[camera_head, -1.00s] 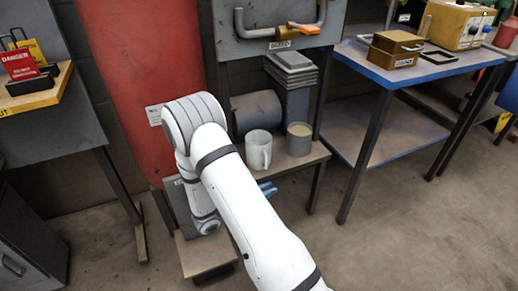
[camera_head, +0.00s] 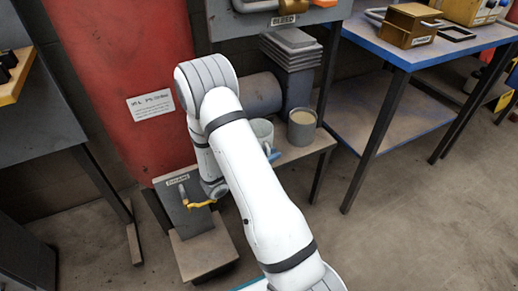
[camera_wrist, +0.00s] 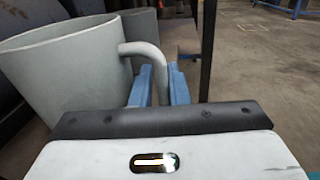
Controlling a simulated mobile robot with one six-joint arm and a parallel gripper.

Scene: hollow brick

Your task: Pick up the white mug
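The white mug (camera_head: 263,130) stands upright on a low bench, partly hidden behind my arm in the head view. In the wrist view the mug (camera_wrist: 65,75) fills the left side, with its handle (camera_wrist: 145,52) pointing right. My gripper (camera_wrist: 160,82) has blue fingers set apart, with the handle's lower part in the gap between them. The fingers look open around the handle; firm contact does not show. In the head view only a bit of blue finger (camera_head: 272,153) shows beside the mug.
A grey cup (camera_head: 301,127) with a pale filling stands right beside the mug. A dark cylinder (camera_head: 256,93) and stacked grey plates (camera_head: 291,48) are behind. A blue-edged table (camera_head: 400,60) is on the right. Open floor (camera_head: 420,220) lies at front right.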

